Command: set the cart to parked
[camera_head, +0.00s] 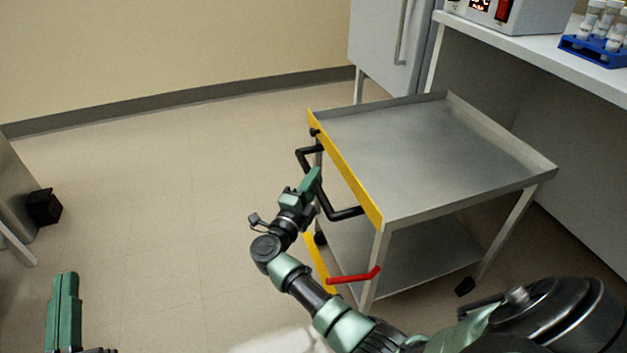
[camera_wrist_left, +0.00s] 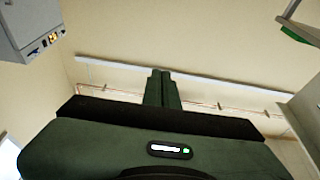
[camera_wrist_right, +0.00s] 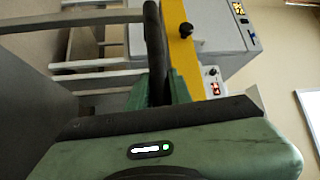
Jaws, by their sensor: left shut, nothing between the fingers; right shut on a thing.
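The metal cart (camera_head: 425,150) stands in the middle right of the head view, with an upper and a lower shelf and a yellow strip (camera_head: 345,165) on its near-left end. A black push handle (camera_head: 345,214) juts out from that end. My right gripper (camera_head: 313,182) is shut on the handle; the right wrist view shows the black bar (camera_wrist_right: 155,50) between its fingers. A red lever (camera_head: 353,276) sits low at the cart's near leg. My left gripper (camera_head: 66,280) is shut and empty at the lower left, away from the cart; its fingers (camera_wrist_left: 161,88) show in the left wrist view.
A white bench (camera_head: 530,42) with a device (camera_head: 515,14) and a blue tube rack (camera_head: 597,48) runs along the right, behind the cart. A grey cabinet (camera_head: 385,45) stands behind. The floor left of the cart is clear (camera_head: 170,180).

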